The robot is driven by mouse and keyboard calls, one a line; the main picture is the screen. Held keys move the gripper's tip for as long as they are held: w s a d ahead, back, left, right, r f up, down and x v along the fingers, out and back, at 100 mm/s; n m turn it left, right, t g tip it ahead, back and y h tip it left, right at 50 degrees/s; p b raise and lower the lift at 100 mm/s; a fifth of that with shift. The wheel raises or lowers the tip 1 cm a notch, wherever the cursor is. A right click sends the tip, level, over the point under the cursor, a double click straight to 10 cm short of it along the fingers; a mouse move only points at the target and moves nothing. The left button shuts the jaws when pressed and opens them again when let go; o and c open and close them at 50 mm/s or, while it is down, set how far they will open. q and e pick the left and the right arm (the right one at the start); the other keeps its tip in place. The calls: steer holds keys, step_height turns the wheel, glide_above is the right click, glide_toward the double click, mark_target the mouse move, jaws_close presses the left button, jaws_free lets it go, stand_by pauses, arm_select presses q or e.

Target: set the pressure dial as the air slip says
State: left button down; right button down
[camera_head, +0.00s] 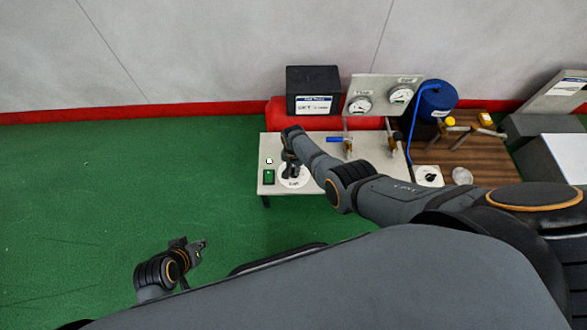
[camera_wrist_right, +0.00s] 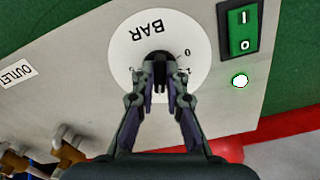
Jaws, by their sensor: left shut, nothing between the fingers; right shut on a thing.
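The pressure dial is a white disc (camera_wrist_right: 183,60) marked BAR with a black knob (camera_wrist_right: 158,64) at its centre. In the head view the disc (camera_head: 294,182) sits at the left end of a pale panel. My right gripper (camera_wrist_right: 160,88) is shut on the knob, and its fingers hide part of the scale. A 0 shows beside the knob; the other numbers are mostly hidden. My left gripper (camera_head: 199,245) is shut and empty, low over the green floor. A white label on the black box (camera_head: 312,80) carries print too small to read, so I cannot tell whether it is the air slip.
A green rocker switch (camera_wrist_right: 241,30) and a lit white lamp (camera_wrist_right: 239,81) are beside the dial. A blue-handled valve (camera_head: 347,141), two gauges (camera_head: 360,105) and a blue tank (camera_head: 435,98) stand to the right. The floor at left is clear.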

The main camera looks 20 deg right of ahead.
steer(key=c, duration=1.4)
jaws_free()
steer(key=shift+w+r, duration=0.1)
steer(key=shift+r, duration=0.45)
step_height(320, 180, up, 11)
steer(key=shift+f, duration=0.1)
